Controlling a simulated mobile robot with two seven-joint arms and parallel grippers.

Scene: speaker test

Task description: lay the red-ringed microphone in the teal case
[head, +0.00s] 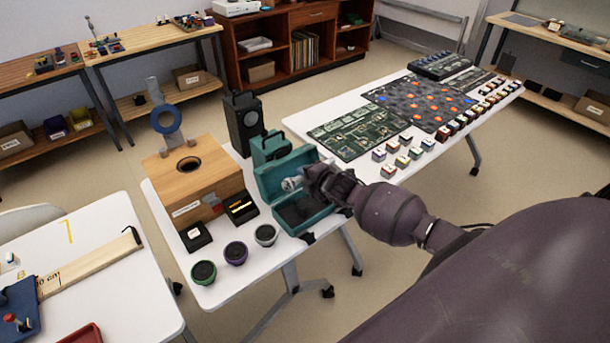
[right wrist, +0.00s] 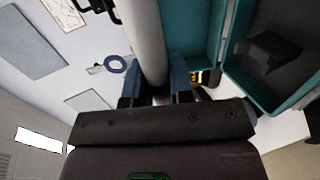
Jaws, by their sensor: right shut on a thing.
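The teal case (head: 262,187) stands open near the front of the white table, with a dark insert in its base. In the right wrist view its teal wall (right wrist: 233,88) is at the right. My right gripper (head: 317,181) is over the case, shut on a pale grey cylindrical microphone (head: 291,184). In the right wrist view the microphone's grey body (right wrist: 148,40) runs up between the fingers (right wrist: 158,88). No red ring shows on its visible part. The microphone is above the insert; I cannot tell whether it touches the case. My left gripper is not in view.
A wooden box (head: 205,165) with a round hole stands left of the case, with a black speaker (head: 243,122) behind. Small round drivers (head: 236,252) sit in front. Circuit boards (head: 360,132) and several small boxes (head: 415,153) lie to the right.

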